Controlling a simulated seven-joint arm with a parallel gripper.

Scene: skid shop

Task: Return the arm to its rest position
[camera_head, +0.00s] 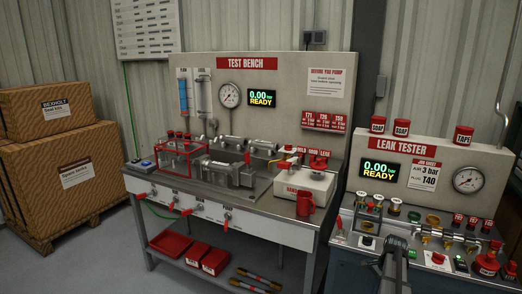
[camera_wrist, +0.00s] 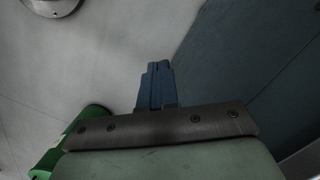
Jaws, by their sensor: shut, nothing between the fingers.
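My gripper (camera_wrist: 158,68) shows in the wrist view with its blue fingers together and nothing between them. A pale, smooth surface lies beyond the fingertips, and a dark blue-grey panel (camera_wrist: 255,60) slants along their right side. The fingertips look clear of both, though the exact gap cannot be told. In the head view a dark part of my arm rises at the bottom edge, in front of the leak tester bench (camera_head: 345,255). The fingers cannot be made out there.
A green cylinder (camera_wrist: 95,118) lies left of my gripper in the wrist view, with a round grey object (camera_wrist: 52,5) at the top left. The test bench (camera_head: 285,230) stands left of the leak tester. Stacked crates (camera_head: 70,180) stand far left. Open floor shows at the lower left.

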